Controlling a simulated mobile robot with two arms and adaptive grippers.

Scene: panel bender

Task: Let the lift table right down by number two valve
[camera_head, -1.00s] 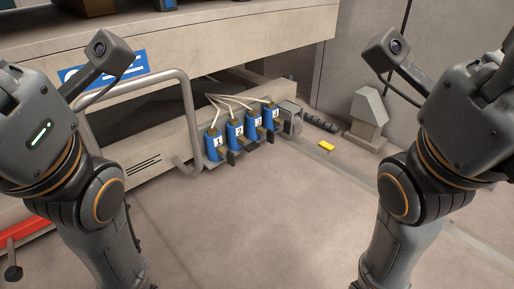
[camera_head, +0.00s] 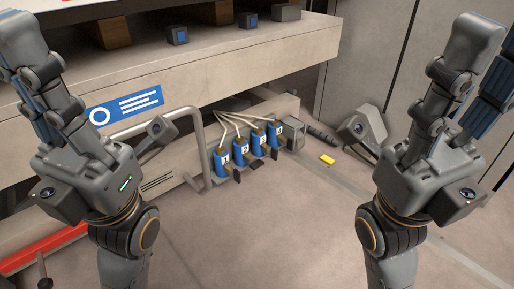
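A row of blue numbered valves sits low on the beige frame, with pale hoses running up behind it. The number two valve (camera_head: 243,152) is second from the left, between number one (camera_head: 222,163) and number three (camera_head: 260,143). Small dark levers or pedals stick out in front of the row. The raised beige deck (camera_head: 215,72) above appears to be the lift table, with an open gap beneath it. My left gripper (camera_head: 14,50) is at the upper left, open and empty. My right gripper (camera_head: 492,45) is at the upper right, open and empty. Both are clear of the valves.
A bent grey rail (camera_head: 196,128) stands just left of the valves. A yellow block (camera_head: 327,159) lies on the floor to their right. A red bar (camera_head: 45,247) is at the lower left. The floor in front of the valves is clear.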

